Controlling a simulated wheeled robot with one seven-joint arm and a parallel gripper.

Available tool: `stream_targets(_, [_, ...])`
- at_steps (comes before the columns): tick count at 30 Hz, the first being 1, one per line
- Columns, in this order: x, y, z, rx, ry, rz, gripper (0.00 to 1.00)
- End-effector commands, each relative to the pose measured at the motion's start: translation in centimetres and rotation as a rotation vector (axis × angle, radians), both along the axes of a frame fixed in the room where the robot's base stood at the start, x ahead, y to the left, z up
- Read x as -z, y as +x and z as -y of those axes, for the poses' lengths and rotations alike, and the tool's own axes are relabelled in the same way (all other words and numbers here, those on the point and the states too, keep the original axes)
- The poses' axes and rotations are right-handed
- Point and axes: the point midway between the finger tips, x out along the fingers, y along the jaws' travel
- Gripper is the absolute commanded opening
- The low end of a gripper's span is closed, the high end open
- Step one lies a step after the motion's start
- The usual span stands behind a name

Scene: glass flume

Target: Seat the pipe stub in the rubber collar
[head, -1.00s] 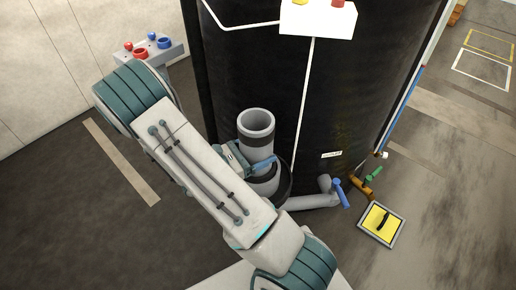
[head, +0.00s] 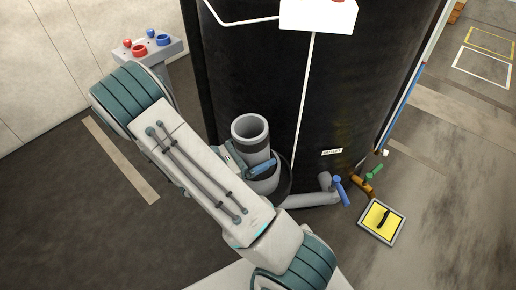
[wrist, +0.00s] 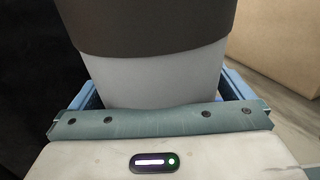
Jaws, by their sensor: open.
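The pipe stub (head: 251,138) is a grey tube with an open top, standing in front of the dark tank and leaning slightly left. In the wrist view its dark band (wrist: 150,25) and the pale grey wall below (wrist: 150,80) fill the middle. The rubber collar (head: 266,186) seems to be the dark ring-shaped part under the stub; its rim is mostly hidden, and I cannot tell how deep the stub sits. My gripper (head: 256,168) is open, with blue fingers on both sides of the stub, also seen in the wrist view (wrist: 160,95).
The dark tank (head: 345,90) stands close behind. A grey outlet pipe (head: 312,200) with a blue handle (head: 340,190) runs right, near a green handle (head: 374,171). A yellow pad (head: 381,220) lies on the floor. A button stand (head: 147,48) is at left.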

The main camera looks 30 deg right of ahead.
Motion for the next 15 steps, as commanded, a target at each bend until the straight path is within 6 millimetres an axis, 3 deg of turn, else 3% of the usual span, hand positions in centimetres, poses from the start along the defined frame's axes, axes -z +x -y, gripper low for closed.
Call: stream_targets(15, [0.3,-0.2,-10.9,-0.007,0.004,-0.001,1.00])
